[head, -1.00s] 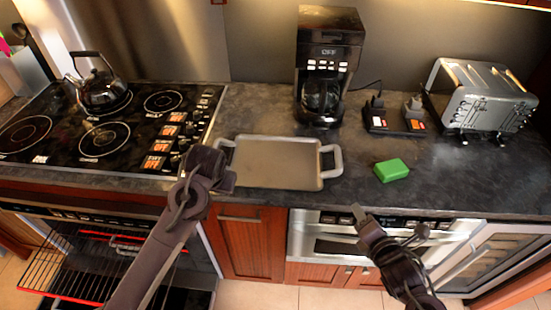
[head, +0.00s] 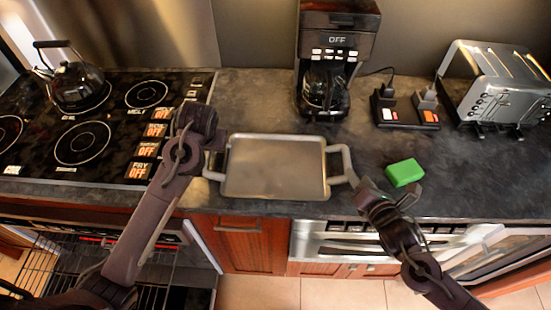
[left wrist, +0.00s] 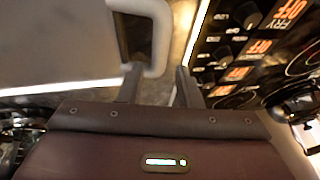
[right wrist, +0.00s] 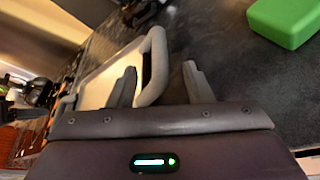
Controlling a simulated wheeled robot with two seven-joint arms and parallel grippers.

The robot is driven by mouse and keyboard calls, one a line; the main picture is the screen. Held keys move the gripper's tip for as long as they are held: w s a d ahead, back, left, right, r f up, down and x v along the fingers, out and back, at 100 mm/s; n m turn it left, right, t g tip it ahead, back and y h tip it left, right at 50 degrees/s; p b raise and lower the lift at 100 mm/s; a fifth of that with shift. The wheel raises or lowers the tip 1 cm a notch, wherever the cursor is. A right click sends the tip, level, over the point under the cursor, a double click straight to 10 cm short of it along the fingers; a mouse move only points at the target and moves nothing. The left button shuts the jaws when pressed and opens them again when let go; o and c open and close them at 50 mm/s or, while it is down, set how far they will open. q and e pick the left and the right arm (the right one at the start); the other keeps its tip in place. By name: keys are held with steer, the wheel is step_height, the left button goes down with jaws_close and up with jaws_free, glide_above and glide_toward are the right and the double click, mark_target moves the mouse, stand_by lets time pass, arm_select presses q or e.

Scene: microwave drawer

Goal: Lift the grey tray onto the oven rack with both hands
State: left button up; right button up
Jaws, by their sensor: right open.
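The grey tray (head: 275,170) lies flat on the dark counter, with a looped handle at each end. My left gripper (head: 216,143) is at the tray's left handle (head: 211,172). In the left wrist view its fingers (left wrist: 158,88) are apart, with the handle between or just ahead of them. My right gripper (head: 388,190) is just right of the right handle (head: 343,165). In the right wrist view its fingers (right wrist: 160,85) are open, with the handle (right wrist: 157,50) between them, not clamped. The wire oven rack (head: 40,262) shows at lower left, partly hidden by my left arm.
A green block (head: 404,173) lies on the counter right of the tray, close to my right gripper. A coffee maker (head: 335,60) stands behind the tray. A cooktop (head: 110,120) with a kettle (head: 72,82) is left. A toaster (head: 497,88) is at right.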

mark_target(207, 153)
steer(key=shift+s+r, duration=0.1)
steer(key=shift+s, duration=0.1)
arm_select(q)
steer(key=shift+x, duration=3.9)
arm_select(e)
steer(key=shift+x, duration=4.05)
steer(key=shift+d, duration=0.1)
arm_select(q)
steer(key=shift+s, duration=0.1)
steer(key=c, duration=0.7)
arm_select(e)
steer(key=c, duration=0.7)
arm_select(q)
jaws_close()
arm_select(e)
jaws_close()
arm_select(q)
steer(key=shift+r, duration=0.1)
arm_select(e)
steer(key=shift+r, duration=0.1)
